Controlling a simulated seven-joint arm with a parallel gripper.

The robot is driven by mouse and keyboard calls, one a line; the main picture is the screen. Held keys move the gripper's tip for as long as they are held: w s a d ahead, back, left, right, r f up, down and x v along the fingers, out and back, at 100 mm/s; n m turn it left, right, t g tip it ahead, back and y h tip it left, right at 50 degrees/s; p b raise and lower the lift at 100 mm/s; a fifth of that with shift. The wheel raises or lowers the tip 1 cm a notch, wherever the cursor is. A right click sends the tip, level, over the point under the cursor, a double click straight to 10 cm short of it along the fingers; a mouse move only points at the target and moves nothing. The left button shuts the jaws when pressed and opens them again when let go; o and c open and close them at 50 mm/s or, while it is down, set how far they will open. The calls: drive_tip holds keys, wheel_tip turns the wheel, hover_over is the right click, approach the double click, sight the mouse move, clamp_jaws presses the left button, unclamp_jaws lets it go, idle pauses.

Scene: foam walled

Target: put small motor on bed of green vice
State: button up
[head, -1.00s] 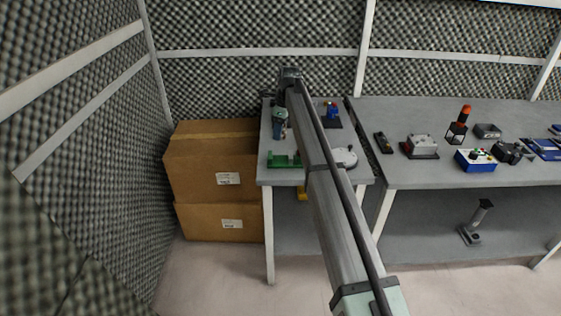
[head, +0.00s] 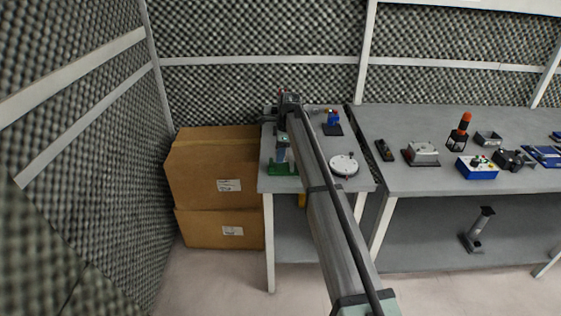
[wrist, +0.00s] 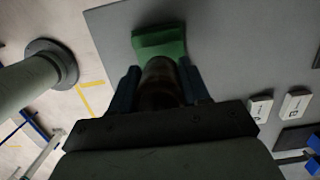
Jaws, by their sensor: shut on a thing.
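The green vice (head: 284,170) stands near the front left of the small grey table. It also shows in the wrist view (wrist: 160,40), just beyond my fingertips. My gripper (wrist: 160,75) is shut on a dark, rounded thing, taken to be the small motor (wrist: 160,88), between its two blue fingers. In the head view my gripper (head: 282,152) is right above or at the vice and hides part of it. The motor cannot be made out clearly there. Whether the motor touches the vice bed cannot be told.
A round white dial-like thing (head: 344,165) lies to the right of the vice, and a blue device on a dark base (head: 332,122) stands behind. Cardboard boxes (head: 215,165) are stacked left of the table. A longer bench (head: 440,185) with several devices stands to the right.

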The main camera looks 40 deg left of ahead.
drive_tip(key=shift+f, duration=1.8)
drive_tip(key=shift+f, duration=0.15)
drive_tip(key=o, duration=1.3)
drive_tip(key=r, duration=0.4)
drive_tip(key=w+d+r, duration=0.1)
drive_tip(key=r, duration=0.7)
drive_tip(key=shift+w+d+r, duration=0.1)
drive_tip(key=shift+w+d, duration=0.05)
